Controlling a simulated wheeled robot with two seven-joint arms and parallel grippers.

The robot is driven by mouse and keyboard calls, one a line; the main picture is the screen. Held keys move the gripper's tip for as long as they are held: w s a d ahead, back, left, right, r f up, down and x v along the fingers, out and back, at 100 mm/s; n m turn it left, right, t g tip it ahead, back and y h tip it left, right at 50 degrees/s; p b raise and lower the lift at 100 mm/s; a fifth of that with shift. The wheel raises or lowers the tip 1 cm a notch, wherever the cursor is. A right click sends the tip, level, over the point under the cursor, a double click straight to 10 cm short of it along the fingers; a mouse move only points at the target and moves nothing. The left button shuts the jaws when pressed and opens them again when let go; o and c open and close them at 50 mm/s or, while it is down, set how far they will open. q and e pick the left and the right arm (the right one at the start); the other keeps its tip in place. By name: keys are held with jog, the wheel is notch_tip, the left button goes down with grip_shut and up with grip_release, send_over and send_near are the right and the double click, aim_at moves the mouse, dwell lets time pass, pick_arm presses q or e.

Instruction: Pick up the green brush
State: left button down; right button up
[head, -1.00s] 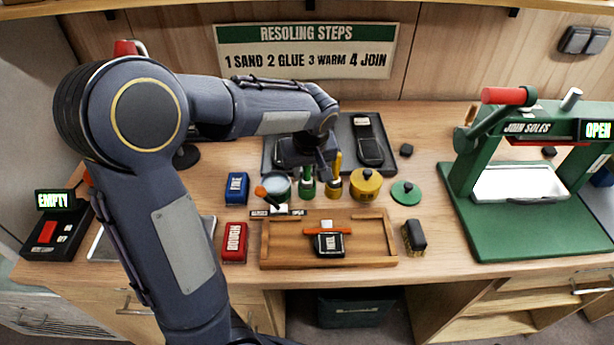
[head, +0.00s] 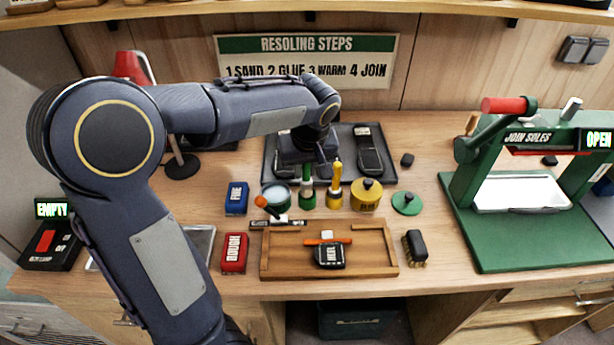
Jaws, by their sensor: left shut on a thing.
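The green brush (head: 308,174) stands upright in the middle of the bench, its handle top at the jaws of my left gripper (head: 316,164). The gripper reaches down from above and is shut on the handle. A green holder (head: 307,201) is at the brush's lower end. I cannot tell whether the brush's tip is clear of it. A similar yellow brush (head: 337,174) stands in a yellow holder just to the right, close to the gripper. My right gripper does not show.
A wooden tray (head: 379,264) lies in front. The green press (head: 540,243) stands open at right.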

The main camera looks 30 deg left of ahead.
pick_arm(q)
jog(key=s+r, duration=0.9)
jog(key=s, duration=0.4)
jog(key=shift+s+d+b, duration=0.2)
jog(key=shift+d+b, duration=0.1)
jog(key=shift+b, duration=0.15)
jog(key=shift+r, duration=0.1)
jog(key=w+a+f+p, duration=0.2)
jog(key=w+a+f, duration=0.1)
jog(key=w+a, duration=0.55)
jog(key=shift+w+d+f+b, duration=0.25)
jog(key=shift+f+b, duration=0.5)
jog(key=shift+f, duration=0.2)
jog(key=shift+w+d+f+b, duration=0.2)
jog(key=shift+w+f+b, duration=0.1)
jog(key=shift+f+b, duration=0.55)
jog(key=shift+w+d+f+b, duration=0.25)
jog(key=shift+f+b, duration=0.4)
jog(key=shift+f, duration=0.4)
jog(key=shift+f+b, duration=0.4)
jog(key=shift+f, duration=0.2)
jog(key=shift+r, duration=0.1)
